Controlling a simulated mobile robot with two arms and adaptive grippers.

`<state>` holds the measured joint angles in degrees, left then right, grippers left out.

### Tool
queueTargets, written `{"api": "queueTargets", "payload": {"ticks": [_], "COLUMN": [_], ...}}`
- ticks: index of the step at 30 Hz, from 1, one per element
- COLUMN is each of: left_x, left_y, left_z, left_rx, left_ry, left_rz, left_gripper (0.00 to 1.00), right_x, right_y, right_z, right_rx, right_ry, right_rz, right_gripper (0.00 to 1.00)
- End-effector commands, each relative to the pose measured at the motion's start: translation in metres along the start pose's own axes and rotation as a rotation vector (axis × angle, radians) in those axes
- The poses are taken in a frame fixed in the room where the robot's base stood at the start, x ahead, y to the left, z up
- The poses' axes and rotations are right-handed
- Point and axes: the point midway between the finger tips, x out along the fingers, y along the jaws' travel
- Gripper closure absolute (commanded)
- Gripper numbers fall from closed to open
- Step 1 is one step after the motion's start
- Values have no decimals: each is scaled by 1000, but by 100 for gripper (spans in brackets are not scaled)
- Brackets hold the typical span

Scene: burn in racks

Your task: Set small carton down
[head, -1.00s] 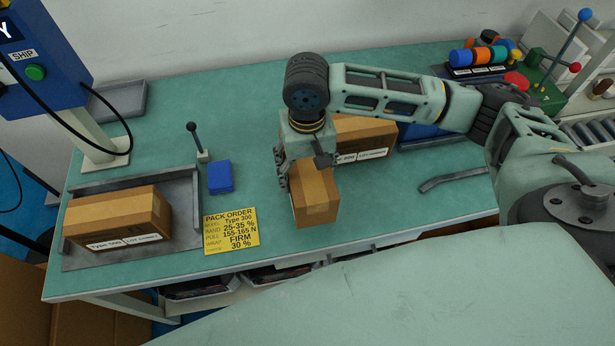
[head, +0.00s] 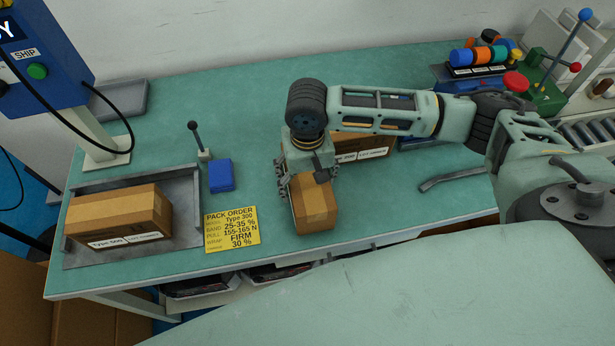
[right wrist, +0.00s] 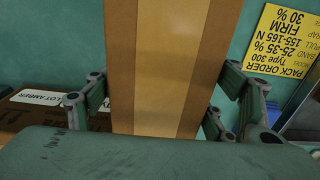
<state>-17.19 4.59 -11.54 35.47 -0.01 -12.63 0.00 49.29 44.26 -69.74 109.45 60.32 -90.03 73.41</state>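The small carton (head: 316,208) is brown with a lighter tape strip down its middle. It is upright near the front edge of the green bench, right of the yellow pack order card. My right gripper (head: 308,180) is over it from above, with its fingers on two opposite sides. In the right wrist view the carton (right wrist: 165,70) fills the space between the fingers, which look closed against its sides. I cannot tell whether its underside touches the bench. My left gripper is out of view.
A labelled carton (head: 362,146) stands just behind my right gripper. The pack order card (head: 232,240) and a blue block (head: 221,175) lie between. Bare bench shows to the right.

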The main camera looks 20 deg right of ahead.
Motion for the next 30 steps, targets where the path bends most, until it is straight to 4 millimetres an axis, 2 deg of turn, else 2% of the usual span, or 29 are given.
{"api": "queueTargets", "payload": {"ticks": [3,15,20,30], "left_x": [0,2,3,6], "left_y": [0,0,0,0], "left_z": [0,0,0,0], "left_rx": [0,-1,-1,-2], "left_ry": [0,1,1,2], "left_rz": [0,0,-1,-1], "left_gripper": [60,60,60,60], "right_x": [0,-5,-31,-101], "right_y": [0,0,0,-1], "right_z": [0,-1,-1,-1], "right_rx": [0,1,1,0], "right_ry": [0,2,5,4], "right_rz": [0,0,-2,-2], "right_gripper": [11,11,11,11]}}
